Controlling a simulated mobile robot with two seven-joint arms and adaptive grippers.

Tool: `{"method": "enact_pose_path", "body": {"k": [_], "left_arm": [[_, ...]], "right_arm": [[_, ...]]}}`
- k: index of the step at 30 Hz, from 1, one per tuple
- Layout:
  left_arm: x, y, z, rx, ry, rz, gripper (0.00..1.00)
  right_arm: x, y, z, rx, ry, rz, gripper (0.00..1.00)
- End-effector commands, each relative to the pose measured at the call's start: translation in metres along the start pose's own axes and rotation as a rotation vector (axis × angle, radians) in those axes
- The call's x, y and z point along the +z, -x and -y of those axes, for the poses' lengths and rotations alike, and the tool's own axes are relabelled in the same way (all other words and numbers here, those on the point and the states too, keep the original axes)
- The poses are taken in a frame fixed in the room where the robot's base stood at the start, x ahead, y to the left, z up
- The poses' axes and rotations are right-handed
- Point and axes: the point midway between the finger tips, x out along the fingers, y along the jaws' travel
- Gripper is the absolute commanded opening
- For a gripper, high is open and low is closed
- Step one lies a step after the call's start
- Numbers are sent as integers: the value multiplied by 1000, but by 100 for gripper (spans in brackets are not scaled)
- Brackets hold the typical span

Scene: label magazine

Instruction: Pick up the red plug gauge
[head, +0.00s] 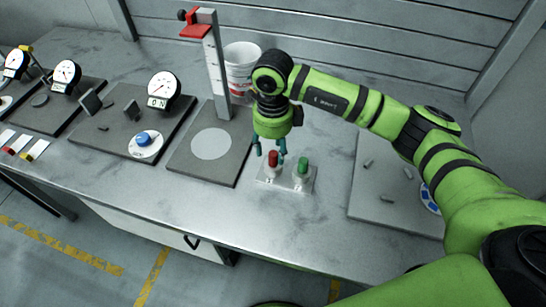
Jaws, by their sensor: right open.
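The red plug gauge (273,159) stands upright in a small pale holder (287,179) near the front of the grey bench. A green plug gauge (303,166) stands upright beside it on the right in the same holder. My right gripper (270,151) points down at the red gauge from above, with its teal fingers open and spread at the gauge's top. I cannot tell whether a finger touches it. My left gripper is not in view.
A height stand (217,80) with a red slider rises from a dark plate left of my gripper. A white bucket (240,70) is behind. Dial gauges (163,88) and a blue knob (143,138) are at left. A grey plate (385,195) with small parts lies right.

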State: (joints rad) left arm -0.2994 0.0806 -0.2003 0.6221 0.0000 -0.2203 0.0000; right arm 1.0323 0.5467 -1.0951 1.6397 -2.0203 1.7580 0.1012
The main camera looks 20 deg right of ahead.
Motion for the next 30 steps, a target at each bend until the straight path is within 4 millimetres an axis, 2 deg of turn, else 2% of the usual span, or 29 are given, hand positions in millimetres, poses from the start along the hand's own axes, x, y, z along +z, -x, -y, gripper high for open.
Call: {"method": "enact_pose_path", "body": {"k": [1, 4, 9, 15, 19, 30], "left_arm": [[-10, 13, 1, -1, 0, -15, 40], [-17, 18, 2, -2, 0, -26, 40], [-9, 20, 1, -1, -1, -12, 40], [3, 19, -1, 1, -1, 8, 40], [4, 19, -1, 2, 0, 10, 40], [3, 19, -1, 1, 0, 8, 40]], "right_arm": [[-1, -3, 0, 5, -2, -5, 51], [-1, -19, 1, 4, -2, -3, 51], [0, -33, 1, 0, 1, 0, 51], [0, -34, 1, 0, 1, 0, 51], [0, -34, 1, 0, 1, 0, 0], [0, -33, 1, 0, 1, 1, 0]]}}
